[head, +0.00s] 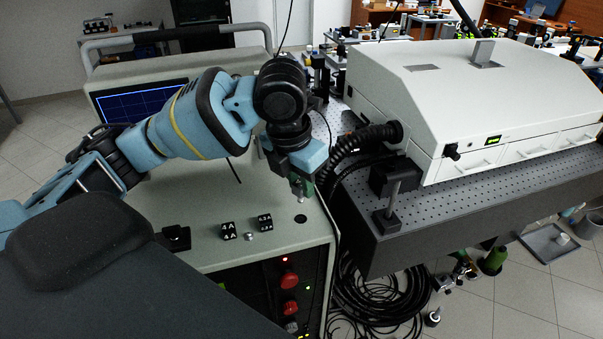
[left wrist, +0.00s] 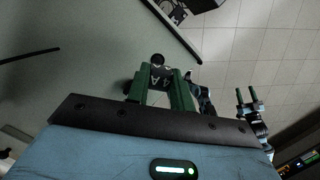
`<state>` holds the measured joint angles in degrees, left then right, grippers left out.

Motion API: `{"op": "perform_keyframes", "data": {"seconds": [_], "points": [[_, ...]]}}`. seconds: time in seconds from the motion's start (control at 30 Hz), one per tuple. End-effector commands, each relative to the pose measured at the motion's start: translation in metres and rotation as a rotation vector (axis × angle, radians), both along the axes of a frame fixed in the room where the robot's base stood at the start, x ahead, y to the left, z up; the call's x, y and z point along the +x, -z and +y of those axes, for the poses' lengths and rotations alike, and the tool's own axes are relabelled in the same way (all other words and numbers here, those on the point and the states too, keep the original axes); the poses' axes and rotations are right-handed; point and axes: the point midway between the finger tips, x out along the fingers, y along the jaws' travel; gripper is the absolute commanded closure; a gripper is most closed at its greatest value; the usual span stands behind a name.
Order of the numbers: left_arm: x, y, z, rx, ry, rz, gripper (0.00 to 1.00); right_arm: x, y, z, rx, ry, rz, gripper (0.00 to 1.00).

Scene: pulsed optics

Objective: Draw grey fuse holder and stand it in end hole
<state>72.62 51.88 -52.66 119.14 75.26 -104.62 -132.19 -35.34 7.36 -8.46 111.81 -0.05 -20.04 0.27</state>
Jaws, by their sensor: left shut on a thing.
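My left gripper (head: 300,190) is over the top of the beige cabinet (head: 275,242), above and close to a dark round hole (head: 301,218) near the right edge. Its green fingers are shut on the grey fuse holder (head: 299,187), which hangs down between them. In the left wrist view, the holder's dark block with a white 4A label (left wrist: 160,77) shows between the fingers. A dark round hole (left wrist: 157,59) lies just beyond it. The holder's lower end is hard to make out, and I cannot tell whether it touches the cabinet.
Two black labelled blocks (head: 228,231) (head: 265,222) stand on the cabinet, with a small grey knob-like piece (head: 248,236) between them. A black block (head: 174,238) is farther left. The optical table (head: 400,228) with a white laser housing (head: 470,80) and black hose (head: 355,145) stands close on the right.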

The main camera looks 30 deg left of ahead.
Motion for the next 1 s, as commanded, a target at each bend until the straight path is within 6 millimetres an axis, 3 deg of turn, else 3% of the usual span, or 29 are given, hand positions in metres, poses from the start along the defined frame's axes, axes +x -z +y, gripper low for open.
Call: {"op": "perform_keyframes", "data": {"seconds": [0.4,1.0], "points": [[0.000,0.035,0.000,0.000,0.000,0.003,1.00,-0.008,0.008,0.002,0.005,0.001,0.023,0.44],[0.000,0.038,0.000,0.000,0.000,0.000,1.00,-0.007,0.008,0.003,0.008,0.003,0.022,0.44]]}}
